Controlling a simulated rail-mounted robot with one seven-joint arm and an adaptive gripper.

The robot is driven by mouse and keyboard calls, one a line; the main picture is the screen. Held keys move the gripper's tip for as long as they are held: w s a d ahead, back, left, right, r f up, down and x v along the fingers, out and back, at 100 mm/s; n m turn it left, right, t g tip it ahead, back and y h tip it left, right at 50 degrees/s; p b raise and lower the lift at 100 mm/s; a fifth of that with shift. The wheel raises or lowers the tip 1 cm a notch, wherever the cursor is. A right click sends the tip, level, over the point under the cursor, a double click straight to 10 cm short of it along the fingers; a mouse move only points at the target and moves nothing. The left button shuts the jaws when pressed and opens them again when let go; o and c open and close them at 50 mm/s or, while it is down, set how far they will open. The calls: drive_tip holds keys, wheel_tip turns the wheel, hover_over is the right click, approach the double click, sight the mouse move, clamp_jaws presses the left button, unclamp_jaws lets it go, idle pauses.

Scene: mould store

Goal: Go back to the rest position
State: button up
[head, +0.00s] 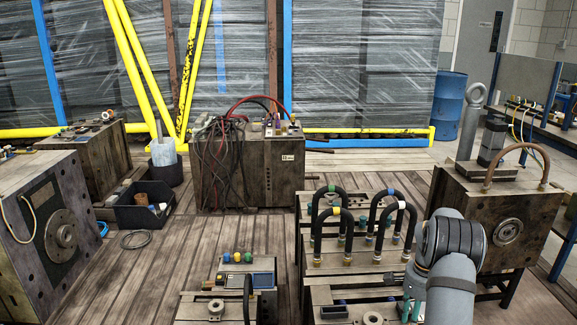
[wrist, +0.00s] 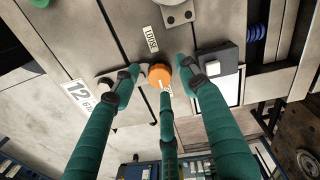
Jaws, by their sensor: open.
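My gripper (wrist: 157,70) has several green fingers, spread open and empty in the wrist view. Their tips lie around an orange round knob (wrist: 160,75) on a grey metal block; I cannot tell whether any tip touches it. In the head view my gripper's green fingers (head: 411,304) show at the lower right, low over the front mould block, partly hidden by my grey arm. A "LOOSE" label (wrist: 150,40) and a plate marked 12 (wrist: 78,93) are near the knob. No marker of the rest position shows.
Hoses in black loops (head: 333,213) rise from the mould blocks just left of my arm. A tall mould with a brown hose (head: 505,215) stands close at the right. A black bin (head: 146,206) and a cable-draped box (head: 270,180) stand further left.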

wheel_tip(320, 180, up, 12)
wheel_tip(320, 180, down, 11)
drive_tip(key=shift+f, duration=0.2)
drive_tip(key=shift+f+n, duration=0.25)
drive_tip(key=shift+n, duration=0.15)
drive_tip(key=n+p, duration=0.1)
drive_tip(key=n, duration=0.3)
drive_tip(key=shift+s+r+n, duration=0.1)
drive_tip(key=shift+n, duration=0.2)
drive_tip(key=n+p, duration=0.1)
drive_tip(key=n, duration=0.4)
drive_tip(key=shift+n+t+p, duration=0.3)
drive_tip(key=shift+n, duration=0.1)
drive_tip(key=n+p, duration=0.1)
drive_tip(key=n, duration=0.4)
drive_tip(key=shift+n, duration=0.3)
drive_tip(key=n+p, duration=0.1)
drive_tip(key=n, duration=0.5)
